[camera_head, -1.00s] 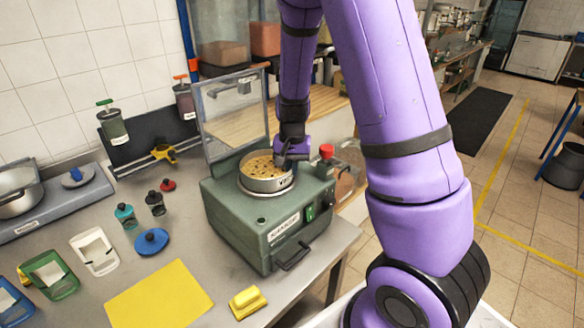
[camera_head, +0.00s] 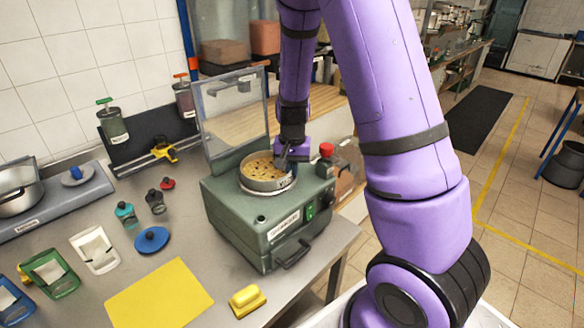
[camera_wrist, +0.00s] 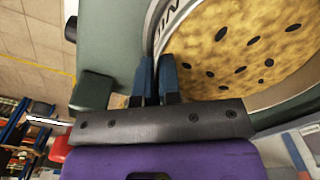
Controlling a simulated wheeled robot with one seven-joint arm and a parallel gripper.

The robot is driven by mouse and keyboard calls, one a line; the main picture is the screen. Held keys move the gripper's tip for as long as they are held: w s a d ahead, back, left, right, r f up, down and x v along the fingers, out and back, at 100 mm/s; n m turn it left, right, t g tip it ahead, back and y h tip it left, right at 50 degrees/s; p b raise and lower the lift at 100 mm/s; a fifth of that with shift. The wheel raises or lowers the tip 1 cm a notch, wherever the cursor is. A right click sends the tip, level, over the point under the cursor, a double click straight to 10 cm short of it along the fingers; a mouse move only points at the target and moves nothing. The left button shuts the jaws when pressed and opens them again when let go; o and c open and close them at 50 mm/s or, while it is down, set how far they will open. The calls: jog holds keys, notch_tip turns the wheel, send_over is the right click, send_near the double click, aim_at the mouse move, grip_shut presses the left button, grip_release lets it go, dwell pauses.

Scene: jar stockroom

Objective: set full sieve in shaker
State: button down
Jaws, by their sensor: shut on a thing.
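The full sieve (camera_head: 263,184) is a round metal ring filled with yellow grain dotted with dark pieces. It sits level at the ring seat on top of the green shaker (camera_head: 240,224); I cannot tell whether it is fully down. The shaker's clear lid (camera_head: 233,108) stands open behind it. My gripper (camera_head: 287,160) is at the sieve's right rim. In the wrist view my gripper's blue-tipped fingers (camera_wrist: 157,78) are shut on the rim of the sieve (camera_wrist: 245,45), with the wall between them.
A red knob (camera_head: 326,150) stands at the shaker's right back corner. A yellow sheet (camera_head: 160,294), a yellow block (camera_head: 247,300), a blue lid (camera_head: 151,240) and small bottles lie left and in front. A scale with a pot (camera_head: 18,188) stands far left.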

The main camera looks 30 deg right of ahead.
jog(key=c, duration=1.6)
grip_release()
jog(key=shift+r, duration=5.45)
jog(key=s+a+r+n+t, duration=0.1)
jog(key=s+a+r+n, duration=0.1)
jog(key=s+r, duration=0.4)
jog(key=s+a+r+n+t, duration=0.2)
jog(key=s+r, duration=0.4)
jog(key=s, duration=0.4)
jog(key=s+a+r+n+t, duration=0.2)
jog(key=s+a+r+n, duration=0.2)
jog(key=s, duration=0.4)
jog(key=shift+s+a+r, duration=0.1)
jog(key=shift+a+r, duration=0.1)
jog(key=shift+r, duration=0.25)
jog(key=shift+s+a+r, duration=0.1)
jog(key=shift+a+r, duration=0.1)
jog(key=shift+r, duration=0.25)
